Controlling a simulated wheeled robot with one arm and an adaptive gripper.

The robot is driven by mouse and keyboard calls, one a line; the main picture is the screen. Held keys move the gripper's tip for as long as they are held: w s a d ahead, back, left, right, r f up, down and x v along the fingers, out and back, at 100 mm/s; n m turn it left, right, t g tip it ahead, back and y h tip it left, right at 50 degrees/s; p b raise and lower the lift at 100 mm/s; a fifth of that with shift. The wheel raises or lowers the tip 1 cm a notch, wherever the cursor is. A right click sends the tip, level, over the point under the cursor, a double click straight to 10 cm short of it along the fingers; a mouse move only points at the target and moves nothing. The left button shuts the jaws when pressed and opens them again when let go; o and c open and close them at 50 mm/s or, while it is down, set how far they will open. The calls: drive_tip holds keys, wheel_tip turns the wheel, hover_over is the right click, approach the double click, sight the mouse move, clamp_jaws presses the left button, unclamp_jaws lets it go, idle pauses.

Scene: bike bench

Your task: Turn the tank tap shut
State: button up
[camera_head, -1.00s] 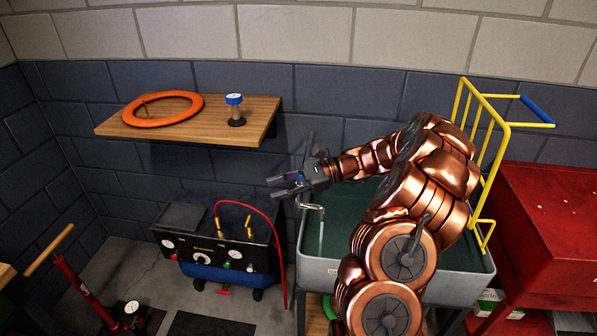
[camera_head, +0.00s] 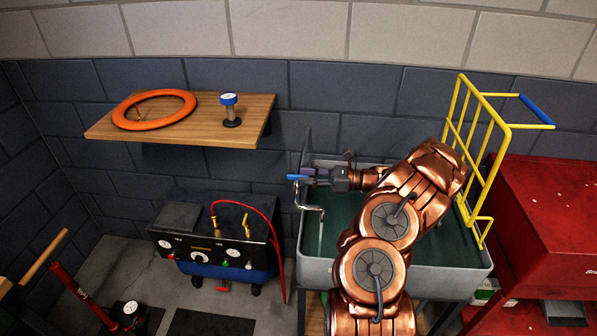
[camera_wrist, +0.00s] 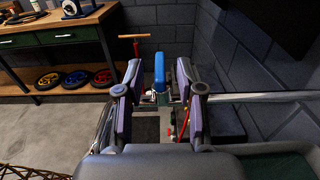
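The tank tap (camera_head: 305,204) is a chrome spout at the left rim of the grey tank (camera_head: 345,270). A thin pale stream of water (camera_head: 321,236) falls from its end. Its blue lever (camera_head: 297,177) points left in the head view. My gripper (camera_head: 311,175) is at the lever, above the spout. In the wrist view my gripper (camera_wrist: 160,70) is open, with one finger on each side of the blue lever (camera_wrist: 159,75). Gaps show between the lever and both fingers. The tap's base is partly hidden behind my gripper.
A wooden shelf (camera_head: 170,134) with an orange ring (camera_head: 154,109) and a blue-topped gauge (camera_head: 230,110) is left of the tap. A compressor (camera_head: 215,251) with a red hose stands below. A yellow rack (camera_head: 483,160) and red cabinet (camera_head: 545,220) are at the right.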

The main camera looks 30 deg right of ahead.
sight(298, 175)
drive_tip(key=shift+p+x, duration=0.4)
drive_tip(key=shift+x, duration=1.25)
drive_tip(key=shift+s, duration=0.1)
clamp_jaws()
